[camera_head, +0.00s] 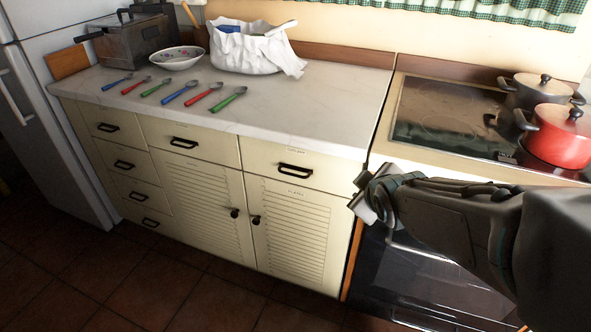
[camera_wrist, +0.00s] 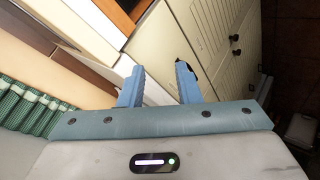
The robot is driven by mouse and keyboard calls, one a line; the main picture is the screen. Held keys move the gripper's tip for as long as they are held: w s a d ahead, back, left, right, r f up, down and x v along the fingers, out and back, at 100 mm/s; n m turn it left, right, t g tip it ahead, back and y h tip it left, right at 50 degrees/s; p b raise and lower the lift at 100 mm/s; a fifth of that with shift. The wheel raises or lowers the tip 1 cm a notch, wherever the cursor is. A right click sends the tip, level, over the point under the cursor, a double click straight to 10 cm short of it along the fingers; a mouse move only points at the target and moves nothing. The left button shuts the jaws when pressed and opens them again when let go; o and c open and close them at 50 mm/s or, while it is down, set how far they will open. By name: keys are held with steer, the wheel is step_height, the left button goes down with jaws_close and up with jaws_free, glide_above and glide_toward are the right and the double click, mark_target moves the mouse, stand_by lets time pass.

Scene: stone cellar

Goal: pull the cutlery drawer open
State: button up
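Three top drawers sit in a row under the countertop: a left one (camera_head: 101,120), a middle one (camera_head: 212,149) and a right one (camera_head: 330,170), all shut. Each has a dark bar handle; the right drawer's handle (camera_head: 295,170) is nearest my gripper. Small labels are too faint to read, so I cannot tell which is the cutlery drawer. My gripper (camera_head: 365,196) is to the right of the right drawer, by the oven's corner. In the wrist view, its blue fingers (camera_wrist: 159,85) are apart with nothing held. A dark bit, possibly a handle, shows behind the right finger.
Several coloured spoons (camera_head: 173,94) lie on the pale countertop (camera_head: 330,110), with a bowl (camera_head: 177,57) and a white bag (camera_head: 245,50). A stove (camera_head: 445,115) bears a red pot (camera_head: 560,135). Louvred doors (camera_head: 300,230) are below. The floor in front is clear.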

steer(key=w+a+f+n+t+y+b, duration=0.4)
steer(key=w+a+f+n, duration=0.4)
steer(key=a+f+n, duration=0.2)
steer(key=n+y+b, duration=0.1)
steer(key=y, duration=0.1)
steer(key=shift+a+n+t+y+b, duration=0.3)
steer(key=shift+a, duration=0.05)
steer(key=p, duration=0.4)
steer(key=shift+w+f, duration=0.2)
steer(key=x, duration=1.1)
steer(key=shift+f, duration=0.25)
jaws_close()
